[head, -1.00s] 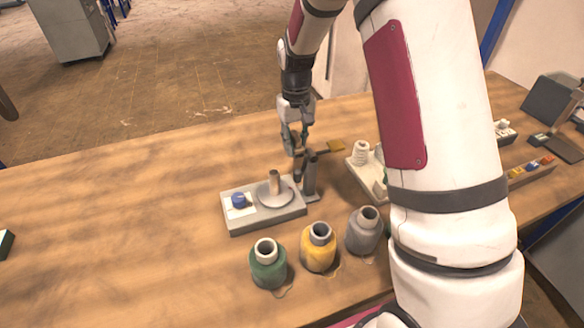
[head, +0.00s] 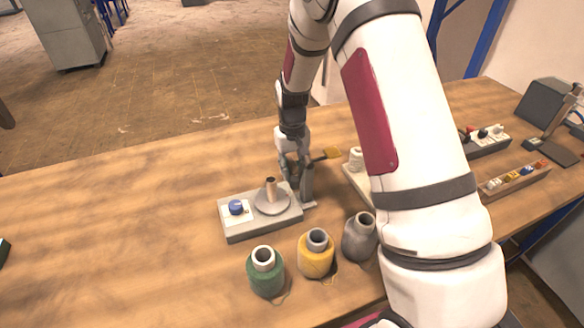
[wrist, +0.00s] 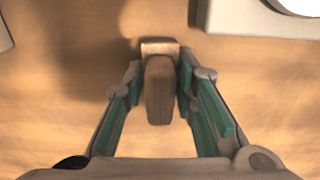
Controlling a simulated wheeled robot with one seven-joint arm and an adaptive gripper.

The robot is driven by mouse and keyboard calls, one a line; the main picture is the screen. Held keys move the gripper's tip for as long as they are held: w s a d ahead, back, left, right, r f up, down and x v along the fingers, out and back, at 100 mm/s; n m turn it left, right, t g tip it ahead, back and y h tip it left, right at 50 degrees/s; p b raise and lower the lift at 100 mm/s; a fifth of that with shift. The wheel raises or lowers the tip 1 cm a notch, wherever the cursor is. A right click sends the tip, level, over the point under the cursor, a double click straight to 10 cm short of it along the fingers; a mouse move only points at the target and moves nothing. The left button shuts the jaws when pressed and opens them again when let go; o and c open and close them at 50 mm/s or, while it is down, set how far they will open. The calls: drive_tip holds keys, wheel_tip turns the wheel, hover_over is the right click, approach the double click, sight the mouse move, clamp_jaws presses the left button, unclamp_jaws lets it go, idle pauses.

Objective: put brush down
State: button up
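My gripper (head: 297,172) is behind the grey stand with the dish, close above the table. The fingers (wrist: 160,82) appear shut on the brush, with the tips close against its sides. I cannot tell whether the brush touches the table.
The grey stand (head: 263,222) carries a blue knob and a round dish with a peg. Green (head: 265,275), yellow (head: 315,260) and grey (head: 359,242) spools stand in front. A pale tray (head: 357,184) is at the right, partly behind my arm.

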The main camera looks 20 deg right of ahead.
drive_tip(key=shift+o, duration=1.3)
